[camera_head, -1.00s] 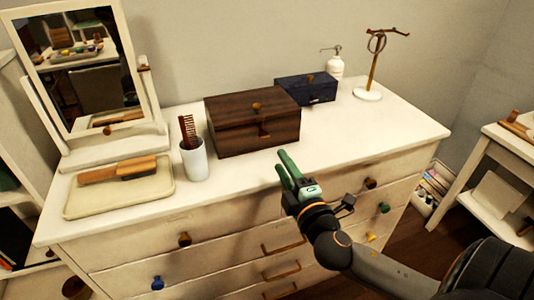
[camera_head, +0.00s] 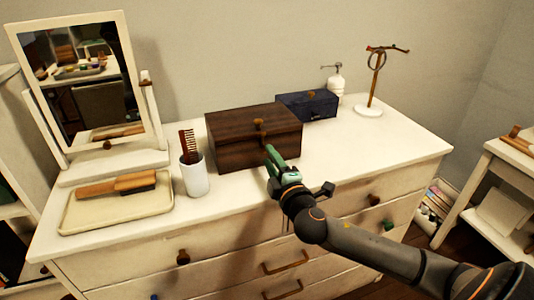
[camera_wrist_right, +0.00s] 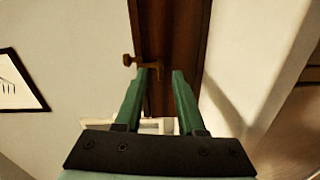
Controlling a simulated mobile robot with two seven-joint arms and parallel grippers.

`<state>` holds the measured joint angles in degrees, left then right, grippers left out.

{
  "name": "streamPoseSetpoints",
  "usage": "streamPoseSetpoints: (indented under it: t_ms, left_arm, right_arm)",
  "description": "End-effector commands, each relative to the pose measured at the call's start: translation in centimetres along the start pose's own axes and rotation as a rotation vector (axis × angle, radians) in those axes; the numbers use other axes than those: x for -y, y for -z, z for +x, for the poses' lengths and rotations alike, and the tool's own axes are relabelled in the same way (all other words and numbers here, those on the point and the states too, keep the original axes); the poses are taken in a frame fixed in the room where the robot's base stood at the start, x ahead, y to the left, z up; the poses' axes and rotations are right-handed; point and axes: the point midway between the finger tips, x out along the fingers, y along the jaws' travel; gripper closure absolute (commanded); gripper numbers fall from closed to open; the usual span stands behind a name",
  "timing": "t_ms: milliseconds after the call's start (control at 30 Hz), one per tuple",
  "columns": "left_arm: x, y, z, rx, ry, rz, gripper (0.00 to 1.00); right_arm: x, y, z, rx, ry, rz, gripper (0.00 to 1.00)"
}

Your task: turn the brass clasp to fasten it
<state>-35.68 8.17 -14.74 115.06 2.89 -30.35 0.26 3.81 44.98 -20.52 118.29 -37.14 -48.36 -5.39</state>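A dark brown wooden box (camera_head: 228,140) stands shut on the white dresser. A small brass knob (camera_head: 258,123) shows at its lid. My right gripper (camera_head: 268,149) is at the front of the box with its green fingers. In the right wrist view the two fingers (camera_wrist_right: 160,72) are apart with nothing held between them. In the head view the fingers hide the clasp. My left gripper is not in view.
A white cup with a comb (camera_head: 194,178) stands left of the box, beside a tray with a brush (camera_head: 75,213) and a mirror (camera_head: 85,80). A blue box (camera_head: 300,107), a white bottle (camera_head: 336,85) and a stand (camera_head: 368,110) are behind at the right.

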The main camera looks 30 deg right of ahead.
Motion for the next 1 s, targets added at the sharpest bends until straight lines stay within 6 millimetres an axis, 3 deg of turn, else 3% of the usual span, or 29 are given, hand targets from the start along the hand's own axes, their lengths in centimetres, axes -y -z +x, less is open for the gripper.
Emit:
streamPoseSetpoints:
  t_ms: [200,600,933,1000]
  left_arm:
    - [0.0,-0.3,-0.1,0.005,0.001,-0.001,1.00]
    - [0.1,-0.6,-0.1,0.011,0.003,-0.002,1.00]
    - [0.1,-0.6,-0.1,0.011,0.003,-0.002,1.00]
    - [0.1,-0.6,-0.1,0.011,0.003,-0.002,1.00]
  right_arm:
    - [0.0,0.0,2.2,0.000,-0.001,0.001,0.61]
    - [0.0,0.1,2.7,-0.002,0.001,0.001,0.62]
    - [0.0,0.1,2.7,-0.001,0.000,0.000,0.99]
    - [0.0,0.0,2.7,-0.001,0.000,0.000,1.00]
